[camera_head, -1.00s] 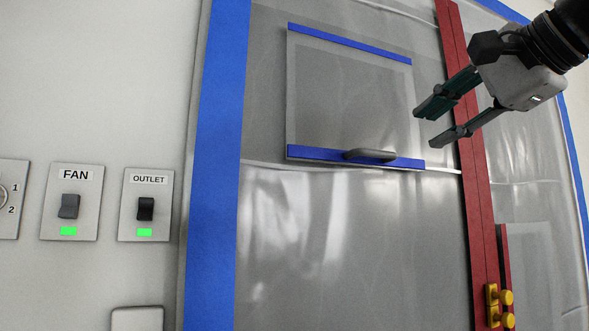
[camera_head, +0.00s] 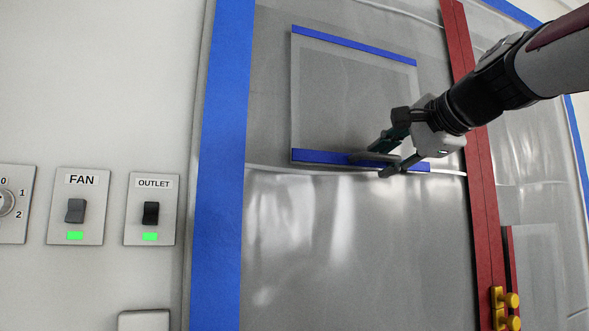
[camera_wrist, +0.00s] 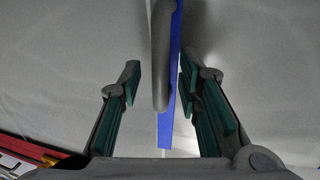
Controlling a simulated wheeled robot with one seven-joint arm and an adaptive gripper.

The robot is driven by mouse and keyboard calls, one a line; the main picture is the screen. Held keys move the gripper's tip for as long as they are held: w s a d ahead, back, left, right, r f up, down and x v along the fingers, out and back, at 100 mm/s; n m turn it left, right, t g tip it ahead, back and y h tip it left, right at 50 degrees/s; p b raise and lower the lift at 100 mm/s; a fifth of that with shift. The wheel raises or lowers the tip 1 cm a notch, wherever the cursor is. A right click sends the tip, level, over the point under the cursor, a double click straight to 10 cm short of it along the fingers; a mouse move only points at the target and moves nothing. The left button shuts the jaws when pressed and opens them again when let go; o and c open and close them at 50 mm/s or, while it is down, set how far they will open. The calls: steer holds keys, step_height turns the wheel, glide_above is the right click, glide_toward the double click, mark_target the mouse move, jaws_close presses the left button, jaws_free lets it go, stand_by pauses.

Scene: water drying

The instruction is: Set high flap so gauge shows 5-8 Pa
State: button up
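The high flap (camera_head: 350,100) is a translucent square panel in the plastic sheet, with blue strips along its top and bottom edges. My gripper (camera_head: 378,164) is at the flap's bottom edge. In the wrist view, the handle (camera_wrist: 161,60) and blue strip (camera_wrist: 172,85) lie between the two open fingers (camera_wrist: 158,85), with a gap on each side. The gauge is not in view.
A wall at left carries a dial (camera_head: 8,203), a FAN switch (camera_head: 76,210) and an OUTLET switch (camera_head: 151,213), both with green lights lit. A red vertical strip (camera_head: 480,210) and yellow knobs (camera_head: 511,300) stand right of the flap.

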steer(key=shift+w, duration=0.15)
jaws_close()
steer(key=s+p, duration=0.1)
steer(key=p, duration=0.2)
steer(key=s+r+g+p, duration=0.1)
steer(key=shift+s+d, duration=0.35)
steer(key=p+v, duration=0.3)
steer(key=v, duration=0.3)
steer(key=shift+p, duration=0.3)
steer(key=shift+s+r, duration=0.1)
